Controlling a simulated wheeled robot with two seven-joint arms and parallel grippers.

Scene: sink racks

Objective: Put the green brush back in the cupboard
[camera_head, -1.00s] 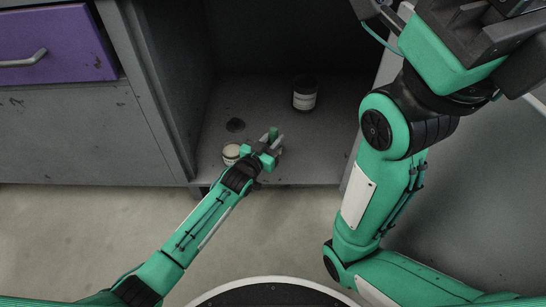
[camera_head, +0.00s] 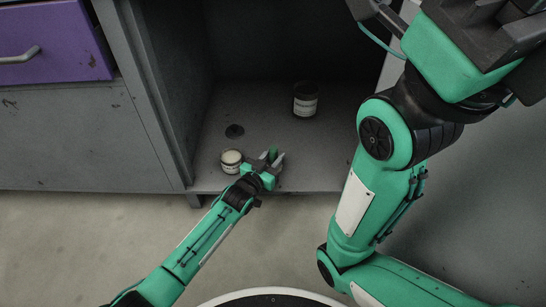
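The green brush (camera_head: 273,154) shows only as a small green piece between the fingers of my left gripper (camera_head: 270,158); the rest is hidden by the gripper. My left gripper appears shut on it, over the front of the cupboard floor (camera_head: 318,172), just right of a small pale-lidded jar (camera_head: 231,161). The cupboard (camera_head: 285,70) is open at the front. My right arm fills the right side of the view, and its gripper's fingertips are not visible.
A dark jar with a pale label (camera_head: 305,100) stands farther back in the cupboard. A dark round disc (camera_head: 234,131) lies flat behind the small jar. A purple drawer (camera_head: 50,45) is at left. The middle of the cupboard floor is clear.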

